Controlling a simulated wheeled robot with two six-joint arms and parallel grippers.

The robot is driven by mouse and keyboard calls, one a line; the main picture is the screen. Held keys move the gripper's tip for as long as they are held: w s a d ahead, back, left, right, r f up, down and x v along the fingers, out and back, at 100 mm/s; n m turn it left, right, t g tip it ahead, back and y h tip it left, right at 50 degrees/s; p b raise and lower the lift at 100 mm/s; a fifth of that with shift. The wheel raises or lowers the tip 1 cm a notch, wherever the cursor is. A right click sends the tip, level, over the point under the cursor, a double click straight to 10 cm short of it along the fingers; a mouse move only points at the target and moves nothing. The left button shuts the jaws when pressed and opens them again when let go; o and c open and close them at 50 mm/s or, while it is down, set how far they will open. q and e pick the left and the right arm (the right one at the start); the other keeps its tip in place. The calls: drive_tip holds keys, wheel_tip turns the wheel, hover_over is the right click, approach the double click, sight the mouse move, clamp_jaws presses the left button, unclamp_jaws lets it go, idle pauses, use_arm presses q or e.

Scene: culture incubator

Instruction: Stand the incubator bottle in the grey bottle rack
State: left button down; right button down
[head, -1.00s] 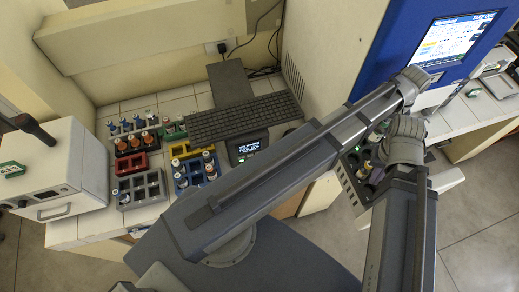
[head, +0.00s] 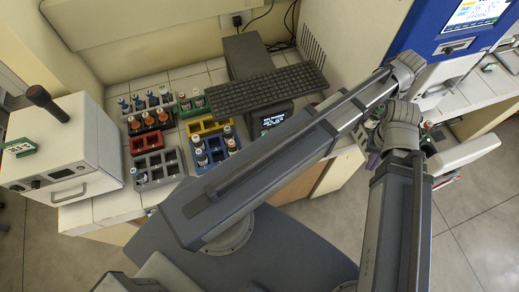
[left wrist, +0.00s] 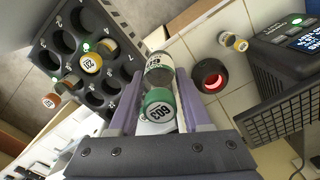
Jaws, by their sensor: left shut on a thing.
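The grey bottle rack (head: 176,163) stands on the tiled bench in the head view, with a bottle (head: 141,178) at its front left and empty slots elsewhere. In the left wrist view, my left gripper (left wrist: 152,98) is shut on a bottle with a green cap (left wrist: 158,108) and a dark-labelled body. The cap faces the camera. This bottle is beside a black block (left wrist: 72,52) with numbered round holes, several of them empty. In the head view my arms hide the held bottle, and my left gripper is mostly hidden. I cannot see my right gripper.
Blue rack (head: 228,158), red rack (head: 143,143) and yellow rack (head: 203,126) stand around the grey one. A white box with a handle (head: 60,150) is at left, a keyboard (head: 265,92) behind. A red-lit round well (left wrist: 210,75) shows in the left wrist view.

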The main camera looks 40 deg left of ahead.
wheel_tip(320, 180, down, 15)
drive_tip(key=b, duration=1.3)
drive_tip(key=shift+r+b, duration=0.2)
drive_tip(key=shift+b, duration=0.1)
drive_tip(key=shift+s+a, duration=0.1)
drive_tip(key=shift+s, duration=0.1)
